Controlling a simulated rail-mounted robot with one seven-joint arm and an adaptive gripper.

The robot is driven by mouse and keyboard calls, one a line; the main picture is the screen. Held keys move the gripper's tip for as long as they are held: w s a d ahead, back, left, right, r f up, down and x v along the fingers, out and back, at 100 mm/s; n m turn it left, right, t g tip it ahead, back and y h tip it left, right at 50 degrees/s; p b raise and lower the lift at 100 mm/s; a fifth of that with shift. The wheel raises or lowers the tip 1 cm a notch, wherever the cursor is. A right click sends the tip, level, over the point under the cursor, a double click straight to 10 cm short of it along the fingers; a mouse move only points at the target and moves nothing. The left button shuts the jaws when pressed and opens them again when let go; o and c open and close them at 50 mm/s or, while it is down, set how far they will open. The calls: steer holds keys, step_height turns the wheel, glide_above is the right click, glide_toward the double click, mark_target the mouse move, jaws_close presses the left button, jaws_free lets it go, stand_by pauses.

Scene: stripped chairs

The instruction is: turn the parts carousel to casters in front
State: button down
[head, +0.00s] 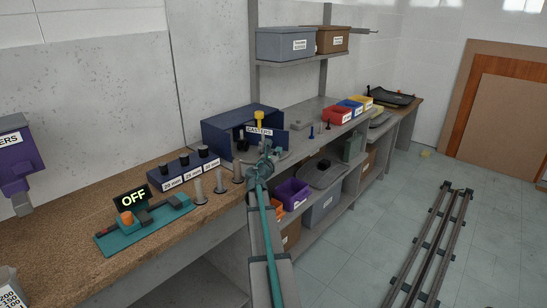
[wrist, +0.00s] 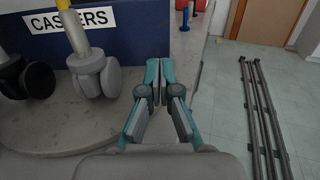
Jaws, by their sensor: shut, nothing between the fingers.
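The parts carousel shows a round grey plate (wrist: 52,136) and a blue upright panel (wrist: 140,30) with a white CASTERS label (wrist: 70,19). A grey caster (wrist: 98,76) and a dark caster (wrist: 28,78) stand on the plate in front of that panel. In the head view the CASTERS label (head: 259,131) faces me, in front of a blue open-fronted housing (head: 225,130). My gripper (wrist: 159,68) is shut and empty, at the plate's right side beside the grey caster. In the head view my gripper (head: 265,160) partly hides the plate. I cannot tell whether it touches the carousel.
A bench (head: 140,207) at left holds a teal device with an OFF display (head: 132,198) and several grey posts. Purple (head: 292,193) and grey bins sit on the shelf below. Red, blue and yellow bins stand farther right. Rails (head: 435,245) run along the floor.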

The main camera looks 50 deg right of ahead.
mark_target(285, 142)
steer(key=x, duration=0.6)
steer(key=shift+w+d+p, duration=0.1)
steer(key=shift+d+p, duration=0.15)
steer(key=shift+p, duration=0.05)
steer(key=shift+w+d+n+t, duration=0.1)
steer(key=shift+d+n+t, duration=0.05)
steer(key=shift+n+t, duration=0.2)
